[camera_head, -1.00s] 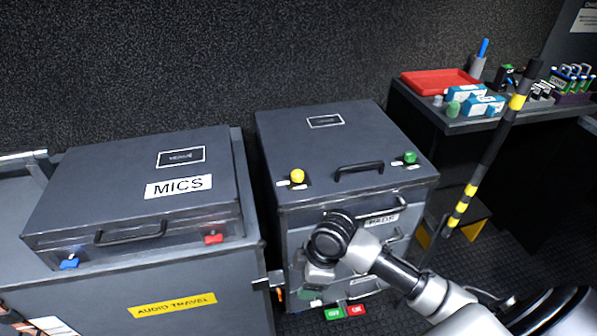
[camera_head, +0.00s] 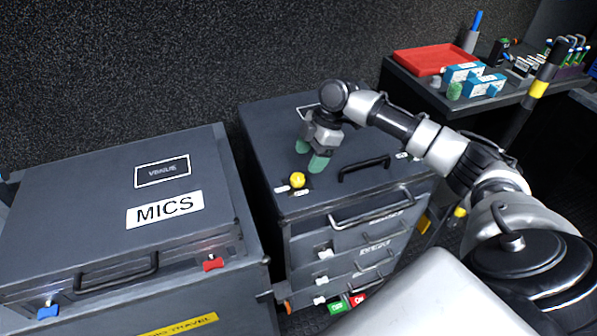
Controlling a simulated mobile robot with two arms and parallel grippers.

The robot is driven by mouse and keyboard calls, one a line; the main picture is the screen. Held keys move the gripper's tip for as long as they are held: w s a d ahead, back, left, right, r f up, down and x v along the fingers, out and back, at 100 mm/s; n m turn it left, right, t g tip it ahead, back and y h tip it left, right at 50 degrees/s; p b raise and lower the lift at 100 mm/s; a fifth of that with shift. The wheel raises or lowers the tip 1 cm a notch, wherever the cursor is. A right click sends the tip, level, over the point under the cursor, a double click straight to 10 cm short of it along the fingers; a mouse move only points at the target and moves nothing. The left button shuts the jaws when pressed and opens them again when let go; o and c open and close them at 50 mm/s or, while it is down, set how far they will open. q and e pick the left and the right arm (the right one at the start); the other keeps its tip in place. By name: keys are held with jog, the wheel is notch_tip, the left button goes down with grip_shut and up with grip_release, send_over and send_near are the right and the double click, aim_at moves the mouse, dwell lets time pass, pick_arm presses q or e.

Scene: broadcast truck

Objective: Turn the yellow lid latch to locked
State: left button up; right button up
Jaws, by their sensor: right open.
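The yellow lid latch (camera_head: 297,180) is a round knob on a dark plate near the front left corner of the grey drawer case's lid (camera_head: 262,130). Small white labels sit beside it; their text is too small to read. My right gripper (camera_head: 311,162) is above the lid, just behind and slightly right of the yellow latch, with its green-tipped fingers pointing down. It is open and appears apart from the latch. The green latch at the lid's right is hidden behind my right arm. My left gripper is not in view.
A black handle (camera_head: 364,168) stands up from the lid right of the yellow latch. The MICS case (camera_head: 100,215), with blue (camera_head: 47,311) and red (camera_head: 213,263) latches, is at the left. A shelf with a red tray (camera_head: 430,60) and small items is at the back right.

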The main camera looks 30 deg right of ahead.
aim_at(298, 177)
jog(key=x, duration=0.3)
jog(key=shift+w+a+f, duration=0.1)
jog(key=shift+w+f, duration=0.1)
jog(key=shift+f, duration=0.15)
jog(key=x, duration=0.3)
jog(key=shift+f, duration=0.1)
jog(key=c, duration=0.9)
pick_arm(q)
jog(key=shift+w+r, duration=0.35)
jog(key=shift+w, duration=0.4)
pick_arm(e)
jog(key=shift+c, duration=0.2)
